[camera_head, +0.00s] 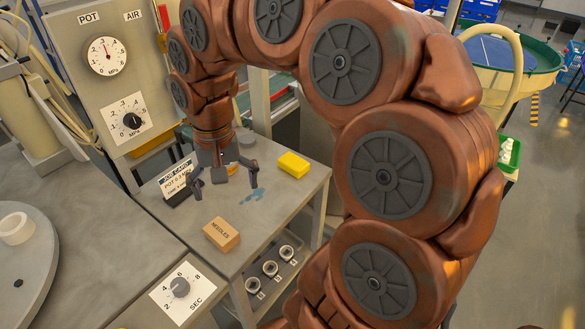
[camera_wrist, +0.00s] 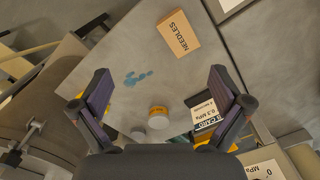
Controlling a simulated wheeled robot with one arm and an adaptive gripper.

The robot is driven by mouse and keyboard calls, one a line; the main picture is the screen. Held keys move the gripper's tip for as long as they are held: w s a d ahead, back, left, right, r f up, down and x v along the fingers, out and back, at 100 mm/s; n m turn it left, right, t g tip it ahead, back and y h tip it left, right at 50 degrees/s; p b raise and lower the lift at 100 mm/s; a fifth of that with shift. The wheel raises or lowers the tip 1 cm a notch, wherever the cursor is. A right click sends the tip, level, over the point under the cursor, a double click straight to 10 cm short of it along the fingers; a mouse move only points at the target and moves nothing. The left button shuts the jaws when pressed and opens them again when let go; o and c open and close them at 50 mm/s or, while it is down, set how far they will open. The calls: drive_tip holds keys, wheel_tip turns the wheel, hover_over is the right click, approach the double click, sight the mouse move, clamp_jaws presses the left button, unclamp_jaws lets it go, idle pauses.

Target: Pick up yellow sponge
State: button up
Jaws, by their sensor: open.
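The yellow sponge (camera_head: 294,164) lies on the grey table near its far right edge in the head view. My gripper (camera_head: 224,182) is open and empty, pointing down above the table, to the left of the sponge and apart from it. In the wrist view my gripper (camera_wrist: 160,85) shows its two fingers spread wide with nothing between them. Only small yellow patches show beside the left finger there; I cannot tell whether they are the sponge.
A NEEDLES box (camera_head: 221,234) stands at the table's front. A job card (camera_head: 176,182) stands at the left. A blue stain (camera_head: 253,195) marks bare tabletop. A small round container (camera_wrist: 158,117) sits below my gripper. The POT/AIR panel (camera_head: 107,90) rises behind at left.

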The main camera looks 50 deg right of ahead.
drive_tip(key=w+d+f+m+b, duration=0.2)
drive_tip(key=w+d+m, duration=0.45)
drive_tip(key=d, duration=0.65)
drive_tip(key=m, duration=0.5)
hover_over(293, 162)
drive_tip(key=f, duration=0.2)
drive_tip(key=f+b, duration=0.1)
drive_tip(key=f, duration=0.1)
drive_tip(key=shift+w+a, duration=0.3)
drive_tip(key=shift+w, duration=0.1)
drive_tip(key=shift+s+d+f+m, duration=0.15)
drive_tip(key=shift+d+f+m, duration=0.1)
drive_tip(key=shift+d+f, duration=0.15)
drive_tip(key=shift+s+a+f+p, duration=0.1)
drive_tip(key=shift+f+p, duration=0.45)
drive_tip(key=shift+f, duration=1.3)
drive_tip(key=shift+s+f+p, duration=0.1)
drive_tip(key=shift+f+p, duration=0.4)
drive_tip(key=shift+f, duration=1.3)
drive_tip(key=c, duration=0.7)
